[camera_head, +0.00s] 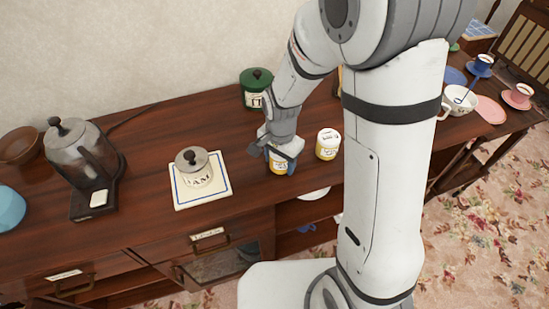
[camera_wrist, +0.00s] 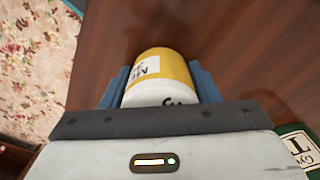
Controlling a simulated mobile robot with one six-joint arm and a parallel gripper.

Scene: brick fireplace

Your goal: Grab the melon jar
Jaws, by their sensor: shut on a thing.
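The melon jar (camera_wrist: 163,68) is yellow with a white label and a white lid, and letters starting "ME" show on it in the wrist view. It stands between the two blue fingers of my gripper (camera_wrist: 162,85), which is shut on it. In the head view the jar (camera_head: 278,166) is at the wooden sideboard's front part, with my gripper (camera_head: 280,152) around its upper part. The wrist hides some of the jar there. I cannot tell whether the jar touches the sideboard top.
A similar white-and-yellow jar (camera_head: 327,145) stands close to the right. A green canister (camera_head: 256,90) is behind, and a lidded jar (camera_head: 194,170) on a white tile (camera_head: 222,190) is to the left. A kettle (camera_head: 84,158) stands farther left. Cups and plates occupy the far right.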

